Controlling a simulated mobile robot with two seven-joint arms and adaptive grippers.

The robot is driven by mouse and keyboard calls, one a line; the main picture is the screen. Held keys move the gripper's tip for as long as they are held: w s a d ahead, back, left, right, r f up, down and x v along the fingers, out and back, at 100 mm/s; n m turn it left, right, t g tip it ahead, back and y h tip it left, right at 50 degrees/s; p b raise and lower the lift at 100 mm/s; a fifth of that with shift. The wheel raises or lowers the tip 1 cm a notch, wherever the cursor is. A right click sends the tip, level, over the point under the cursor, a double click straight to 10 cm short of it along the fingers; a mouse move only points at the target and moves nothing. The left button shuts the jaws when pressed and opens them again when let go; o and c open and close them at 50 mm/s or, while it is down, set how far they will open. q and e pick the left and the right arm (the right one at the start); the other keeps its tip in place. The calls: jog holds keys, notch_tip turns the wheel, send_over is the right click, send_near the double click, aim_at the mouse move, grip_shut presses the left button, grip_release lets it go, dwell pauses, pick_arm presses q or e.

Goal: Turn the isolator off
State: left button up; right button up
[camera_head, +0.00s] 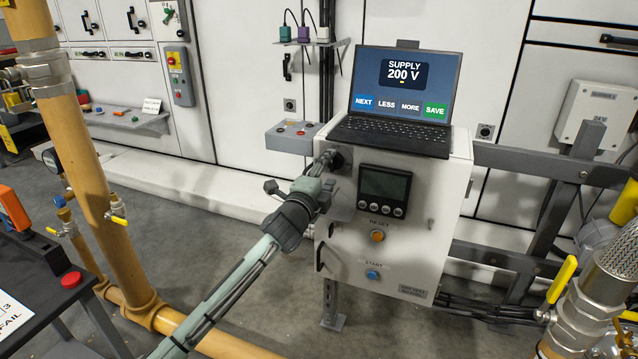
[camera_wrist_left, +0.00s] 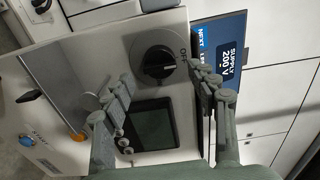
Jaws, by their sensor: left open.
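The isolator is a round black rotary knob (camera_wrist_left: 157,61) on a grey round plate at the top of the white control cabinet (camera_head: 408,240). In the left wrist view, "OFF" is printed beside the plate, and a short pale mark on the knob points towards the right finger. In the head view the knob (camera_head: 341,158) is partly hidden by the gripper. My right gripper is not in view.
A laptop (camera_head: 404,95) reading "SUPPLY 200 V" stands on the cabinet. A dark display (camera_head: 384,187), orange RESET button (camera_head: 377,236) and blue START button (camera_head: 373,274) lie below the knob. A grey button box (camera_head: 293,136) is just left. Yellow pipes (camera_head: 95,170) stand further left.

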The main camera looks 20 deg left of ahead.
pick_arm(q)
jog(key=s, duration=1)
jog(key=shift+a, duration=0.2)
